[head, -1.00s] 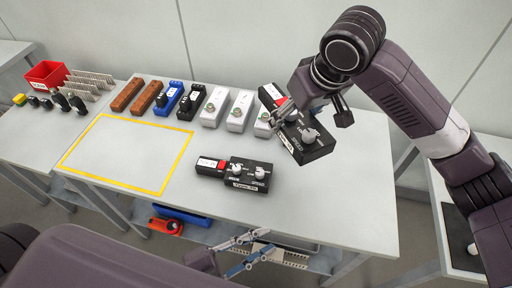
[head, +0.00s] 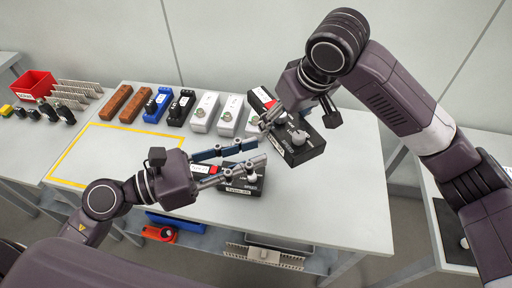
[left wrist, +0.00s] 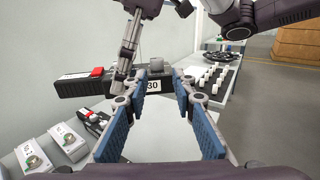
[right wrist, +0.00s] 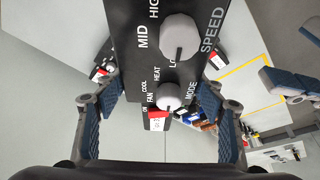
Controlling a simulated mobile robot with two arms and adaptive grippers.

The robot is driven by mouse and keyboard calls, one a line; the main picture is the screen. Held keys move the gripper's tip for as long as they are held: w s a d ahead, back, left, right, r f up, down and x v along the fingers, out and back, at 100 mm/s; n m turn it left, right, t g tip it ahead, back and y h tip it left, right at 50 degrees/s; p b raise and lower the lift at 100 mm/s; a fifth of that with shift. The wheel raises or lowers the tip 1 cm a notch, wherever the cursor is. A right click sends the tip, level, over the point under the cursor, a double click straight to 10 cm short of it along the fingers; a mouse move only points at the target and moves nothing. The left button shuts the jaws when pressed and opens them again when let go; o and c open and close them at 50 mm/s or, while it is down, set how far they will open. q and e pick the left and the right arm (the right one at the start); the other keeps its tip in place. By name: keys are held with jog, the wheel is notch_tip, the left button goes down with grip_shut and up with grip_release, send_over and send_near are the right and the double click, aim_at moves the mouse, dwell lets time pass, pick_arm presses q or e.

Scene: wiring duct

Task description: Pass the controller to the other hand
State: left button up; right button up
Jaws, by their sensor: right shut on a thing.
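A black controller (head: 304,152) with grey knobs, a red switch and a white label is held above the right part of the table. My right gripper (head: 270,120) is shut on it; in the right wrist view its pads press both sides of the controller (right wrist: 150,60). My left gripper (head: 262,152) is open and empty, its fingers pointing at the held controller from the left. In the left wrist view the controller (left wrist: 153,84) lies just beyond the open blue-padded fingers, apparently not between them. A second, similar controller (head: 238,187) lies on the table, partly hidden behind my left fingers.
A row of brown, blue, black and white devices (head: 201,113) stands along the table's back. A yellow outlined area (head: 92,127) lies at the left, partly covered by my left arm. A red bin (head: 35,84) stands on the far left table. The table's right front (head: 345,215) is clear.

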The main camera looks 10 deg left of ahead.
aim_at(295, 139)
pick_arm(q)
jog(key=x, duration=1.2)
grip_shut()
pick_arm(e)
jog(key=o, duration=1.4)
jog(key=shift+c, duration=0.2)
jog(key=shift+r, duration=0.1)
